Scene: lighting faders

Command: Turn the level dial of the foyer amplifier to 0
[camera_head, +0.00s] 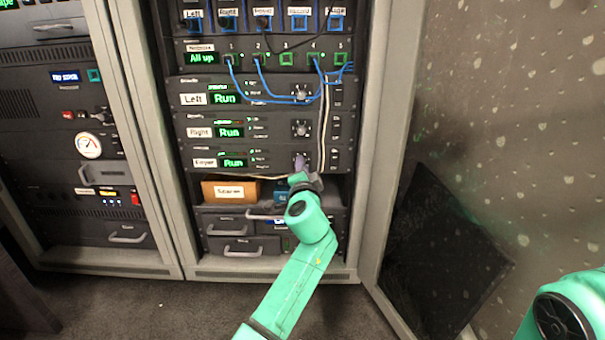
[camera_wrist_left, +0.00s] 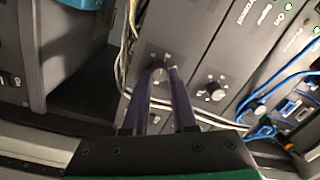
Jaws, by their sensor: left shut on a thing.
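The foyer amplifier (camera_head: 190,152) is the lowest of three similar amplifiers in the rack, with a "Foyer" label and a green "Run" display (camera_head: 234,163). Its level dial is at the right of its front, hidden behind my gripper in the head view. My left gripper (camera_head: 300,163) reaches up to that spot. In the left wrist view, the two long dark fingers of the gripper (camera_wrist_left: 164,78) are shut on the level dial (camera_wrist_left: 159,72), one on each side. The fingers cover much of the dial, and I cannot read its setting. My right gripper is not in view.
The dials of the Right amplifier (camera_head: 300,128) and Left amplifier (camera_head: 300,94) sit above. Blue cables (camera_head: 270,98) and pale cables (camera_head: 322,130) hang close to the dials. Below are a cardboard box (camera_head: 230,191) and drawers (camera_head: 232,247). An open door stands at right.

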